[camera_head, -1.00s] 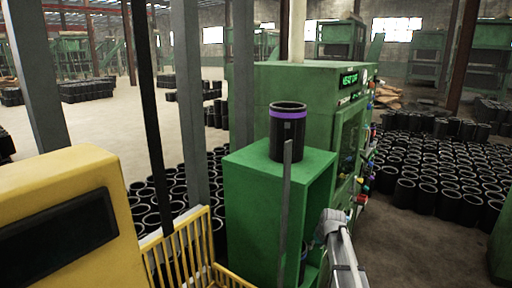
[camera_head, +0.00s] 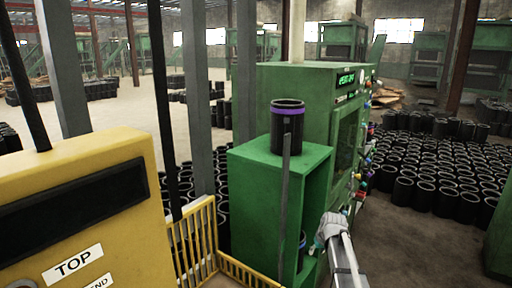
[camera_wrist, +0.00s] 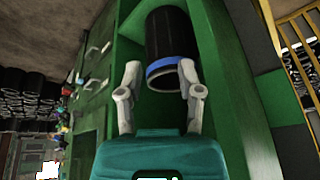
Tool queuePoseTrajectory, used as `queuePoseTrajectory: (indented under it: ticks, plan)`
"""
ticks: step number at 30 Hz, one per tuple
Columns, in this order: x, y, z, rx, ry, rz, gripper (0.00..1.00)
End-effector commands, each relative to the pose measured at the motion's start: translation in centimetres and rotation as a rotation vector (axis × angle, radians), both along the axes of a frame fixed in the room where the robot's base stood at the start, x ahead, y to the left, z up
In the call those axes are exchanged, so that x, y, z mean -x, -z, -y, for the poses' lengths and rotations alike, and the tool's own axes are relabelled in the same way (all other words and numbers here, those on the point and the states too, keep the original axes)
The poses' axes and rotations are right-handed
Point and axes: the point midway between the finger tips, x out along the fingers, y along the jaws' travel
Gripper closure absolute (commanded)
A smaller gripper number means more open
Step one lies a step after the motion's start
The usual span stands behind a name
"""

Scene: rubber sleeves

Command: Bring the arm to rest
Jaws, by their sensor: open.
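My gripper (camera_head: 325,232) is at the right side of the green stand, low down in the head view. In the wrist view my gripper (camera_wrist: 160,68) has its two grey fingers spread apart. A black sleeve with a blue band (camera_wrist: 166,40) stands beyond and between the fingers, inside the stand; whether they touch it I cannot tell. The blue-banded sleeve (camera_head: 302,242) is partly seen in the stand's lower opening in the head view. A black sleeve with a purple band (camera_head: 287,125) stands upright on top of the green stand (camera_head: 250,165).
A green machine (camera_head: 300,85) with a lit display stands behind the stand. A yellow cabinet (camera_head: 130,220) and yellow railing (camera_head: 205,235) are at the left. Grey posts (camera_head: 195,100) rise nearby. Many black sleeves (camera_head: 435,165) cover the floor at right.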

Motion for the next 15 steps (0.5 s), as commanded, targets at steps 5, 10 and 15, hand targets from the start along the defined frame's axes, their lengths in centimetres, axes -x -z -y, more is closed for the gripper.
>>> queuePoseTrajectory:
  ticks: [5, 10, 15]
  plan:
    - [2.8, -0.1, -1.0, 0.003, 0.012, -0.039, 0.53]
    - [6.2, -0.1, -2.1, 0.009, 0.032, -0.090, 0.53]
    - [11.2, -0.3, -3.5, 0.022, 0.062, -0.162, 0.53]
